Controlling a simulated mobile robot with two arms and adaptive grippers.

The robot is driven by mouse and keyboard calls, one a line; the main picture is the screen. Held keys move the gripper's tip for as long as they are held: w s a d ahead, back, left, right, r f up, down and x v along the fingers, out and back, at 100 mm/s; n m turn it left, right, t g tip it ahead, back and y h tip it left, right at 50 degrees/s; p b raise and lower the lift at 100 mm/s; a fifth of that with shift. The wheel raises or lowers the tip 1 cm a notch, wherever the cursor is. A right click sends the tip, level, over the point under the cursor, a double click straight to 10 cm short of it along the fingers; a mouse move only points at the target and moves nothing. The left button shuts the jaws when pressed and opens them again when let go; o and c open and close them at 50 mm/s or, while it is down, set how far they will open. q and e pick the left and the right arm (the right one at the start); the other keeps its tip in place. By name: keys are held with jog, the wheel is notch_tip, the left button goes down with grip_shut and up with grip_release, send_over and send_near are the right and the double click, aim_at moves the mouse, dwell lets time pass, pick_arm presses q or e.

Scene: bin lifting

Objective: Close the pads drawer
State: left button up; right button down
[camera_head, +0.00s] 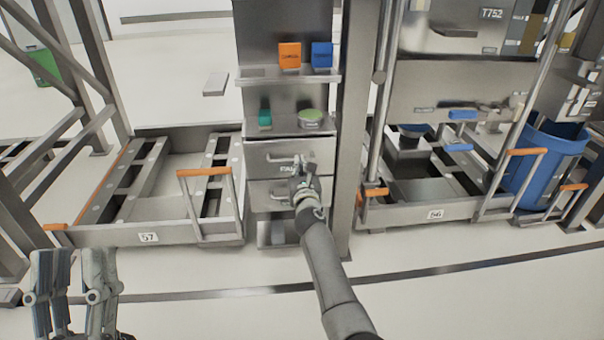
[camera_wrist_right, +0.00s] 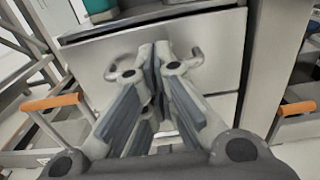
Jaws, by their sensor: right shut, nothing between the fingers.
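The pads drawer (camera_head: 264,158) is the upper of two grey drawers in the cabinet, with a bar handle and a partly covered label. Its front (camera_wrist_right: 222,82) fills much of the right wrist view, with the curved handle (camera_wrist_right: 124,73) across it. My right gripper (camera_head: 303,160) is shut and empty at the drawer front, its fingertips (camera_wrist_right: 163,55) over the middle of the handle. I cannot tell whether they touch it. A dark band shows above the front; how far the drawer stands out is unclear. My left gripper (camera_head: 74,285) is open and empty at the lower left, far from the cabinet.
The lower drawer (camera_head: 262,196) sits below. A shelf above holds a green box (camera_head: 265,119) and a round green tin (camera_head: 310,117). Orange-handled carts stand left (camera_head: 150,237) and right (camera_head: 400,217). A grey post (camera_head: 350,130) rises right of the cabinet. The front floor is clear.

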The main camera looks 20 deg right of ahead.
pick_arm(q)
jog(key=w+f+g+y+p, duration=0.2)
jog(key=w+f+g, duration=0.2)
jog(key=f, duration=0.5)
jog(key=shift+w+g, duration=0.4)
jog(key=shift+g, duration=0.6)
pick_arm(e)
jog(key=shift+v, duration=2.25)
